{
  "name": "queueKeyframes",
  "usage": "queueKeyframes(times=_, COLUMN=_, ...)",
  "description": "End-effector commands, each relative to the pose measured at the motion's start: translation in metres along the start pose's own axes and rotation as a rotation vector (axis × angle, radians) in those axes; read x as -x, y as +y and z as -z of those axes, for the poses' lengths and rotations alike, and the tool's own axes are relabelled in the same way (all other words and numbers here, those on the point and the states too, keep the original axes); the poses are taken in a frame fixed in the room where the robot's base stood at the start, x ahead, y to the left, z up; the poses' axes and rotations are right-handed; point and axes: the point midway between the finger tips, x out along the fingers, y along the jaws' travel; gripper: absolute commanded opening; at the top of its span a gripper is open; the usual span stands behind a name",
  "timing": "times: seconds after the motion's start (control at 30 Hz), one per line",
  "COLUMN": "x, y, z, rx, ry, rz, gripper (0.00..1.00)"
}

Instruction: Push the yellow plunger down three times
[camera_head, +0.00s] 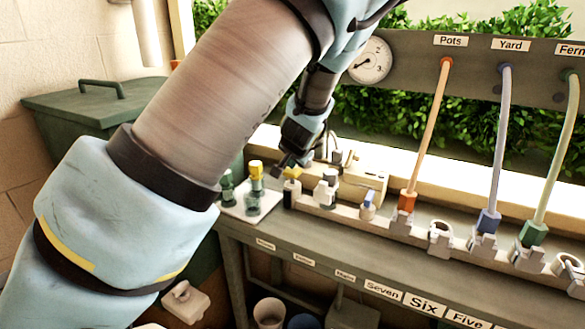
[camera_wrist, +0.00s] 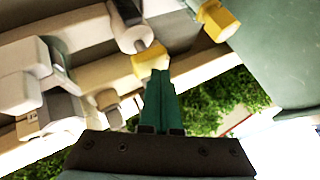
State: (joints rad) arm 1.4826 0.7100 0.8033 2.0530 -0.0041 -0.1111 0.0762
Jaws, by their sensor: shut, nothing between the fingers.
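The white tray (camera_head: 232,212) holds several green-bodied items close to my gripper. White fittings (camera_head: 325,190) and a pale box (camera_head: 362,187) stand to the right. Coloured hoses (camera_head: 430,125) hang farther right. A green lidded bin (camera_head: 88,105) is at left.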

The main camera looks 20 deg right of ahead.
Motion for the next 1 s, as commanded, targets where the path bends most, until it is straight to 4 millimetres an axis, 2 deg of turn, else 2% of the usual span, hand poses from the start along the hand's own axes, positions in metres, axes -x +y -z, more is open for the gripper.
queueKeyframes(times=1.0, x=-0.0073, y=0.0053, z=-0.0062, rx=0.0, ry=-0.003, rz=0.0, gripper=0.0)
